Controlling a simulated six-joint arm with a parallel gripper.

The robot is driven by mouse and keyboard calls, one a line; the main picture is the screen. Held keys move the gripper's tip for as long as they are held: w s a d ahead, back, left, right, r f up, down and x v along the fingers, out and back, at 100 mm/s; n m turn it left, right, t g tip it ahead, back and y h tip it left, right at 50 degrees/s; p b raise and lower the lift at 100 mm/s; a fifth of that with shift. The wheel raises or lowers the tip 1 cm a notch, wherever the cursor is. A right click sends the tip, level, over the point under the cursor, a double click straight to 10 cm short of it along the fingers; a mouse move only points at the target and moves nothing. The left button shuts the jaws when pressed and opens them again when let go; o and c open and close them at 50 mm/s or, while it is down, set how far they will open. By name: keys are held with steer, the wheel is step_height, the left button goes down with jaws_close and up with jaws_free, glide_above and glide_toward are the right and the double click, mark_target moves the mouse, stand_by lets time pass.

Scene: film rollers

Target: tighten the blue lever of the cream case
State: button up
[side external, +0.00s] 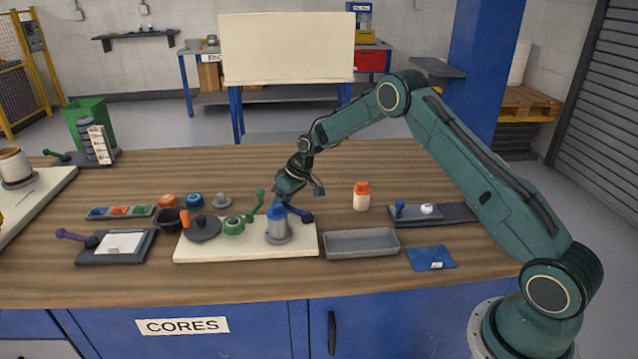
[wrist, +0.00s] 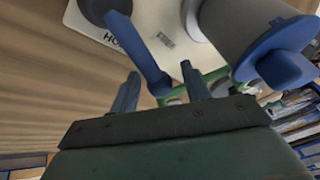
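The cream case (side external: 192,250) is a low pale slab on the table; its pale face also shows at the top of the wrist view (wrist: 172,14). The blue lever (side external: 304,216) sits at its back right corner. In the wrist view the blue lever (wrist: 143,52) runs down from a round hub toward the space between my fingers. My gripper (side external: 300,202) is low over that corner. In the wrist view my gripper (wrist: 159,70) is open, with one finger on each side of the lever's end. I cannot tell whether they touch it.
A grey cylinder with a blue cap (side external: 277,224) stands on the case close to my gripper. A green lever (side external: 254,207) is just left of it.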

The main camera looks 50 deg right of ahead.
jaws_close()
steer(key=shift+d+m, duration=0.15)
steer(key=shift+m, duration=0.15)
steer(key=shift+w+d+m+t+h, duration=0.15)
steer(key=shift+d+m+h, duration=0.25)
steer(key=shift+m, duration=0.3)
steer(key=shift+w+d+m+t+h, duration=0.2)
steer(key=shift+d+m, duration=0.3)
steer(key=shift+m, duration=0.2)
steer(key=d+m+h, duration=0.1)
steer(key=d+m, duration=0.1)
steer(key=m, duration=0.1)
steer(key=shift+d, duration=0.15)
steer(key=d+m+h, duration=0.1)
steer(key=m, duration=0.1)
steer(key=d+m+h, duration=0.1)
steer(key=m, duration=0.1)
steer(key=shift+s+d, duration=0.15)
steer(key=shift+s, duration=0.25)
steer(key=shift+s+d+m+h, duration=0.3)
steer(key=shift+d+m, duration=0.15)
steer(key=shift+m, duration=0.35)
steer(key=shift+s+d+m+h, duration=0.3)
steer(key=shift+d+m, duration=0.1)
steer(key=shift+m, duration=0.4)
